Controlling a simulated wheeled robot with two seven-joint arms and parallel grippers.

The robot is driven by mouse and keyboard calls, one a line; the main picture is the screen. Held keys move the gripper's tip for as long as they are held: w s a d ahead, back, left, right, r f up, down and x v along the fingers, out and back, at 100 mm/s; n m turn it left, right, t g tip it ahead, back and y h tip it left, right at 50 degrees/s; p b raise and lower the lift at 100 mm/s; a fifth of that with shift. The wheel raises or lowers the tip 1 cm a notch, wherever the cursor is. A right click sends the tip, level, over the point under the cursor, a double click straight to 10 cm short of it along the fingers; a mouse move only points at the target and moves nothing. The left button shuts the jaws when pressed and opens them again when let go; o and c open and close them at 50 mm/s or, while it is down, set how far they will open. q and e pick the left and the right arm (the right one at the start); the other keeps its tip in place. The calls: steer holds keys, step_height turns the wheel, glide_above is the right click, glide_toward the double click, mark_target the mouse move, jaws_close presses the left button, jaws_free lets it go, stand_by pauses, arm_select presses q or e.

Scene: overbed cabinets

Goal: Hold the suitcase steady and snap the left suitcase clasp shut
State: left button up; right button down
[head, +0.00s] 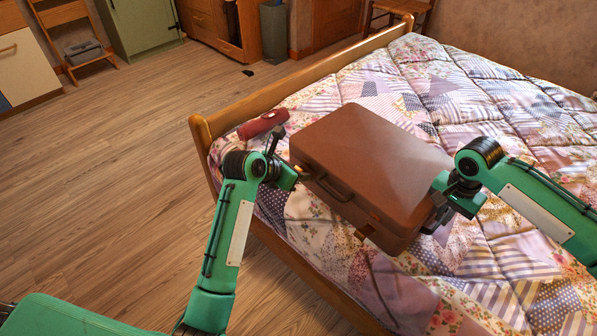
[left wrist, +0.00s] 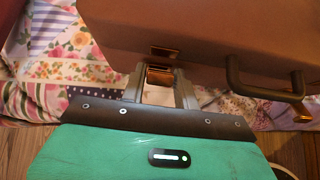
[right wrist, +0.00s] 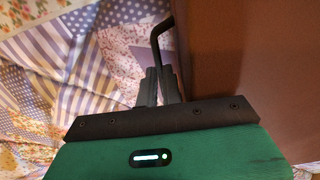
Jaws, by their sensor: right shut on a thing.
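The closed brown suitcase (head: 375,165) lies flat on the bed, its front handle (head: 334,187) facing my left side. My left gripper (head: 297,177) is at the left clasp (head: 304,173). In the left wrist view, the open fingers (left wrist: 160,88) stand on either side of this brass clasp (left wrist: 160,74). Its flap sticks out below the upper brass plate (left wrist: 164,52); I cannot tell whether they touch. My right gripper (head: 436,219) is at the suitcase's right side. In the right wrist view, its fingers (right wrist: 160,88) are shut on a dark side handle (right wrist: 158,38).
The second brass clasp (head: 366,231) is on the suitcase front, right of the handle. A red rolled item (head: 263,124) lies on the bed near the wooden footboard (head: 285,85). The patchwork quilt (head: 470,90) behind the suitcase is clear, and the wooden floor (head: 120,140) is open.

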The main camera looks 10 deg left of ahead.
arm_select(q)
steer(key=shift+o, duration=1.4)
steer(key=v, duration=1.2)
steer(key=shift+w, duration=0.1)
